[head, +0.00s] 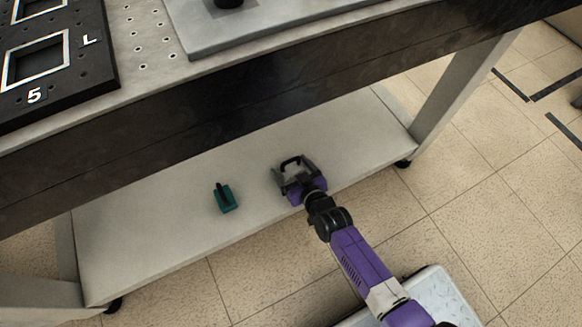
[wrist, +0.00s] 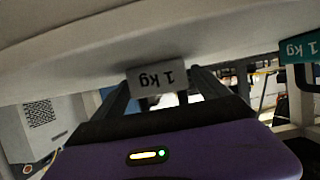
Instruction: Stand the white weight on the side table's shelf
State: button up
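The white weight (wrist: 157,78), marked "1 kg", sits between the two fingers of my gripper (wrist: 160,84) in the wrist view, where its label shows upside down. The fingers lie against both of its sides with no clear gap. In the head view my gripper (head: 294,174) is over the right part of the side table's lower shelf (head: 160,235), near its front edge. The weight's black handle (head: 291,161) stands up there; its body is mostly hidden by the fingers. The weight looks upright and at the shelf surface, but I cannot tell whether it bears on it.
A teal weight (head: 225,198) with a dark handle stands on the shelf to the left; it also shows at the right of the wrist view (wrist: 299,48). The tabletop (head: 150,45) overhangs the shelf. A table leg (head: 462,90) stands at the right. Shelf around the weights is clear.

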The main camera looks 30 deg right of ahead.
jog(key=shift+r, duration=0.1)
jog(key=shift+s+r+p, duration=0.15)
jog(key=shift+s+p, duration=0.05)
jog(key=shift+p, duration=0.1)
jog(key=p+v, duration=0.4)
jog(key=v, duration=0.6)
jog(key=shift+s+r+p, duration=0.1)
jog(key=shift+r+p, duration=0.1)
jog(key=shift+p, duration=0.2)
jog(key=shift+s+r, duration=0.15)
jog(key=shift+s, duration=0.45)
jog(key=w+r+v, duration=0.1)
jog(key=r+v, duration=0.1)
jog(key=v, duration=0.7)
jog(key=w+r+v, duration=0.1)
jog(key=r+v, duration=0.1)
jog(key=v, duration=0.7)
jog(key=s+r, duration=0.4)
jog(key=r, duration=0.5)
jog(key=s+r+t, duration=0.1)
jog(key=s+r, duration=0.4)
jog(key=r, duration=0.4)
jog(key=shift+r, duration=0.3)
